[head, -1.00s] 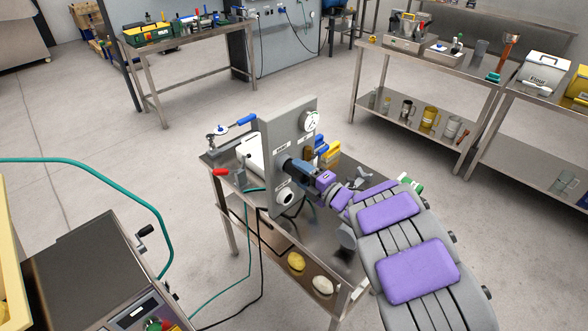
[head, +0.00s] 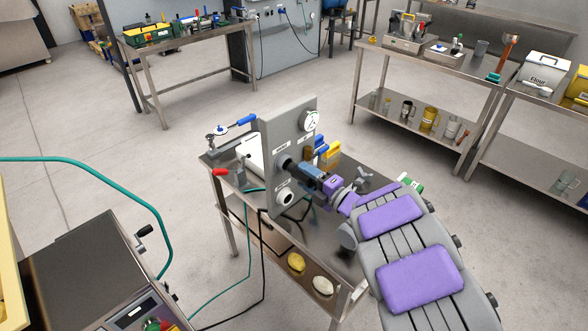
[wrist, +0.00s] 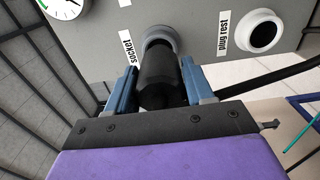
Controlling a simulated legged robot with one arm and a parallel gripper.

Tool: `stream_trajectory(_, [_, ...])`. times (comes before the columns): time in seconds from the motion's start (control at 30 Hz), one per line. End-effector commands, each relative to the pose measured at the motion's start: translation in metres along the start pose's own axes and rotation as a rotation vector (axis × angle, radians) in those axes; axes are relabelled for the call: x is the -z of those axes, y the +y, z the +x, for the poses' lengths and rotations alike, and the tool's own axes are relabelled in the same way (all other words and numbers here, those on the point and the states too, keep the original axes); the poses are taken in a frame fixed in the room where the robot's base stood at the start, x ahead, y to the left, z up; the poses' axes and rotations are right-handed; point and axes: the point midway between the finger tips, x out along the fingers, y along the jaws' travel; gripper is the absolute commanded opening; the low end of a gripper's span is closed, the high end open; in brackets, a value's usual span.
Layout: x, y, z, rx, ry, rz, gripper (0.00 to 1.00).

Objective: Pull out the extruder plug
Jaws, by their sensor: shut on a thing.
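The black plug (wrist: 158,82) sits between the fingers of my gripper (wrist: 160,88) in the wrist view. My gripper is shut on it. The plug's far end points at the grey ring of the socket (wrist: 160,36), labelled "socket". I cannot tell whether its tip is still inside the ring. In the head view my gripper (head: 301,171) is in front of the grey upright panel (head: 288,125), a short way off the socket (head: 282,161). The "plug rest" ring (wrist: 262,32) is to the right in the wrist view and is empty; it also shows low on the panel (head: 286,197).
A black cable (wrist: 262,77) runs at the right of the wrist view. The panel stands on a steel table (head: 330,225) with a gauge (head: 310,121) at its top. Yellow and blue items (head: 327,155) stand behind my gripper. Yellow and pale lumps lie on the lower shelf.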

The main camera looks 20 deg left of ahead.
Motion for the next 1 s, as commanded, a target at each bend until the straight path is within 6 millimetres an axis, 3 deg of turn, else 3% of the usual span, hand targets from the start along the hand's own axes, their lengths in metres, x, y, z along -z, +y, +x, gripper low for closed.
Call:
stream_trajectory(0.27, [0.0,0.0,-0.003,-0.001,0.0,-0.001,0.16])
stream_trajectory(1.0, [0.0,0.001,-0.062,-0.001,0.002,-0.003,0.16])
